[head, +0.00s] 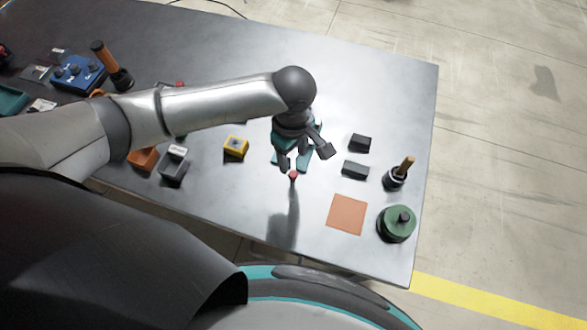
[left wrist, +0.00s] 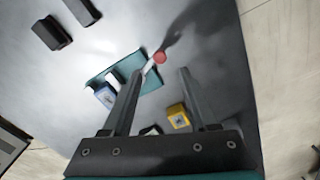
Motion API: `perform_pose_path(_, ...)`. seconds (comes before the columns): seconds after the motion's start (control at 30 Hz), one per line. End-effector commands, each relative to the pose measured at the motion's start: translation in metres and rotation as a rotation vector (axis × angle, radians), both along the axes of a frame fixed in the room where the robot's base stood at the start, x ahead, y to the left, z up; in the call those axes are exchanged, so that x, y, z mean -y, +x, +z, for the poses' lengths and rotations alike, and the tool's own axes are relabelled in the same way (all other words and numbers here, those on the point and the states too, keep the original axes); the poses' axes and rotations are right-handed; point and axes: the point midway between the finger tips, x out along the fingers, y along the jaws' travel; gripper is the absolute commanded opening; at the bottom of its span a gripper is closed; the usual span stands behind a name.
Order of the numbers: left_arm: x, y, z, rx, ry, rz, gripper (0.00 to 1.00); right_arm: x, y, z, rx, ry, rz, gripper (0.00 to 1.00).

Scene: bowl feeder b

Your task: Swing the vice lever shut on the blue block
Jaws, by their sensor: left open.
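The vice has a flat teal base (head: 306,158), partly hidden under my left gripper (head: 293,167) in the head view. In the left wrist view, the teal base (left wrist: 152,82) carries a pale lever (left wrist: 149,68) with a red knob (left wrist: 160,57). The knob (head: 293,175) also shows in the head view, just below the fingertips. The blue block (left wrist: 105,95) is at the base's left end in the left wrist view, partly covered by a finger. My left gripper (left wrist: 160,72) is open, its fingertips either side of the lever's line. Contact cannot be told.
A yellow block (head: 235,147) lies left of the vice. Two black blocks (head: 359,143) (head: 355,170), a wooden-handled tool (head: 398,174), an orange square (head: 347,214) and a green round part (head: 397,223) lie right. The metal table (head: 245,190) is bare in front of the vice.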

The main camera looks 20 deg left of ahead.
Motion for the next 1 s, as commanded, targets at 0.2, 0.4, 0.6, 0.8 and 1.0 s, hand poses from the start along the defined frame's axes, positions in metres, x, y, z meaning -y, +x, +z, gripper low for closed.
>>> perform_pose_path(0.2, 0.000, -0.001, -0.047, -0.003, 0.001, -0.001, 0.60, 0.000, 0.000, -0.011, 0.000, 0.000, 0.000, 0.60)
perform_pose_path(0.4, 0.000, 0.000, -0.070, 0.000, 0.000, -0.001, 0.60, 0.000, 0.000, -0.016, 0.000, 0.000, 0.000, 0.60)
perform_pose_path(0.6, 0.000, 0.000, -0.076, 0.000, 0.000, -0.002, 0.60, 0.000, 0.000, -0.017, 0.000, 0.000, 0.000, 0.60)
perform_pose_path(0.8, 0.000, 0.000, -0.075, 0.000, 0.000, -0.002, 0.58, 0.000, 0.000, -0.016, 0.001, 0.000, -0.001, 0.60)
perform_pose_path(1.0, 0.000, 0.000, -0.075, 0.000, 0.000, -0.002, 0.36, 0.000, 0.000, -0.016, 0.001, 0.000, 0.000, 0.60)
